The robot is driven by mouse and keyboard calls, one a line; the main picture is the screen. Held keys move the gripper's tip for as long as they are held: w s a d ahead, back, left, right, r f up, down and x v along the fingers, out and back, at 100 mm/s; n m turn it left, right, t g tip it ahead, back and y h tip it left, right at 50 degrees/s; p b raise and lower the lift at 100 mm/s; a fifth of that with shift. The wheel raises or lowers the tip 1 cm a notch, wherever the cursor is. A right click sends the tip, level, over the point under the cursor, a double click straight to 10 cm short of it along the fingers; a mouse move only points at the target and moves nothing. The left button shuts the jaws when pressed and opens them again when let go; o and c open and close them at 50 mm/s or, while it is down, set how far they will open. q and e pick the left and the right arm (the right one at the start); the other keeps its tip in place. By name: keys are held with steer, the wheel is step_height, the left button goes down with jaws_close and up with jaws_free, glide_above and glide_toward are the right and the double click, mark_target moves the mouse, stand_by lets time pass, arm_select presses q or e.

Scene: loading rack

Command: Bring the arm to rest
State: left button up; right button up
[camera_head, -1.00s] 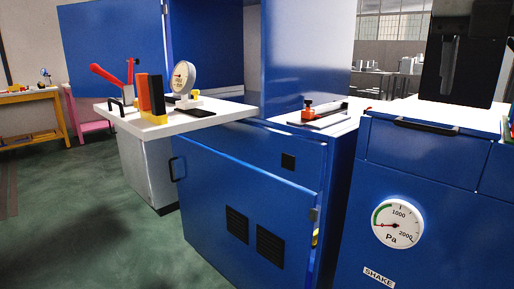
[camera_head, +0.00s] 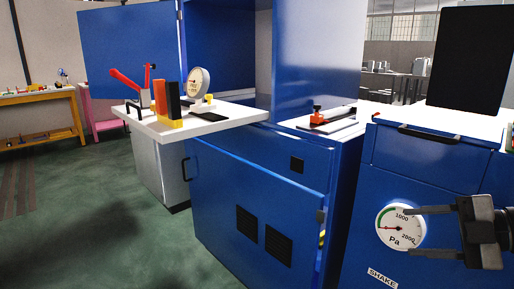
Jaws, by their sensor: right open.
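My right gripper (camera_head: 432,231) is at the lower right of the head view, in front of the blue cabinet with the round Pa gauge (camera_head: 400,226). Its two dark fingers point left and stand apart, one above the other, with nothing seen between them. The fingers overlap the right part of the gauge face in the picture; I cannot tell how far in front of it they are. My left gripper is out of view.
A white worktop (camera_head: 220,121) holds a red-handled clamp (camera_head: 131,85), an orange and black block (camera_head: 168,100) and a dial gauge (camera_head: 199,83). A blue cabinet door (camera_head: 258,208) stands below. A black box (camera_head: 468,60) stands at right. Green floor (camera_head: 100,215) is clear at left.

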steer(key=s+a+f+m+t+h+p, duration=0.1)
steer(key=s+a+f+m+t+h, duration=0.25)
steer(key=f+m, duration=0.5)
steer(key=s+a+f+m+t+h+p, duration=0.1)
steer(key=s+a+f+m+t+h, duration=0.2)
steer(key=f+m, duration=0.55)
steer(key=s+a+f+m+g+h, duration=0.1)
steer(key=s+a+f+m+g, duration=0.1)
steer(key=s+a+f, duration=0.2)
steer(key=s+a+f+m+g, duration=0.1)
steer(key=s+a+f+m, duration=0.1)
steer(key=a, duration=0.5)
step_height(320, 180, down, 2)
steer(key=shift+s+a+f+g+h+p, duration=0.1)
steer(key=shift+s+a+g+h+p, duration=0.25)
steer(key=shift+s, duration=0.5)
